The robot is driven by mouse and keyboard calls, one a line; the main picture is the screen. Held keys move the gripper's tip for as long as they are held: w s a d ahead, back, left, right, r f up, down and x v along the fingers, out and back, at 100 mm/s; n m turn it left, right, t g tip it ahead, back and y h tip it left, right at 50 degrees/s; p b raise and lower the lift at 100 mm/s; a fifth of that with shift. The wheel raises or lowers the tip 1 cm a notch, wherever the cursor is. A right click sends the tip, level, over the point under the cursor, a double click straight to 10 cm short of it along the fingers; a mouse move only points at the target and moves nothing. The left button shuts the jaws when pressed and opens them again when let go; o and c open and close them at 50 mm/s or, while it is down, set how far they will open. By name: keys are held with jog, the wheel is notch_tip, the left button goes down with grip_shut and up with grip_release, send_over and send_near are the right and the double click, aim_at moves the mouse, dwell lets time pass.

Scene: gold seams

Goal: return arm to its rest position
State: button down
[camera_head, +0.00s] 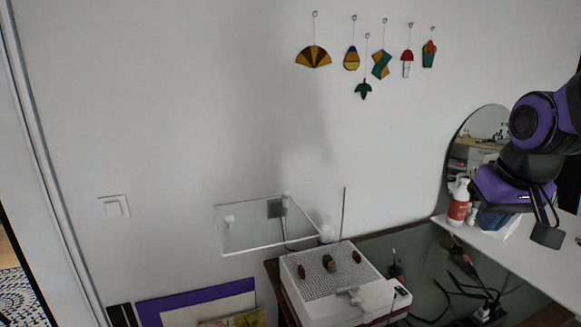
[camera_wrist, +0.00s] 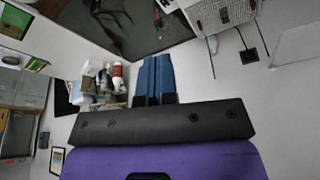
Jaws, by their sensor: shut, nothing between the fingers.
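My arm, purple and black, reaches in from the right edge of the head view. My gripper (camera_head: 546,234) points down over the white tabletop at the right and holds nothing. In the wrist view its two bluish fingers (camera_wrist: 155,80) lie side by side, shut. Part of the arm is cut off by the right edge of the head view.
A red and white bottle (camera_head: 458,204) and other items stand on the white tabletop (camera_head: 515,255), left of my gripper. A round mirror (camera_head: 470,140) is behind. A white machine (camera_head: 338,280) stands lower, with cables nearby. Glass ornaments (camera_head: 380,64) hang on the wall.

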jog(key=s+a+r+t, duration=0.1)
jog(key=s+r, duration=0.3)
jog(key=s, duration=0.7)
jog(key=shift+s+a+r+n, duration=0.25)
jog(key=shift+s+a+n, duration=0.05)
jog(key=shift+a, duration=0.35)
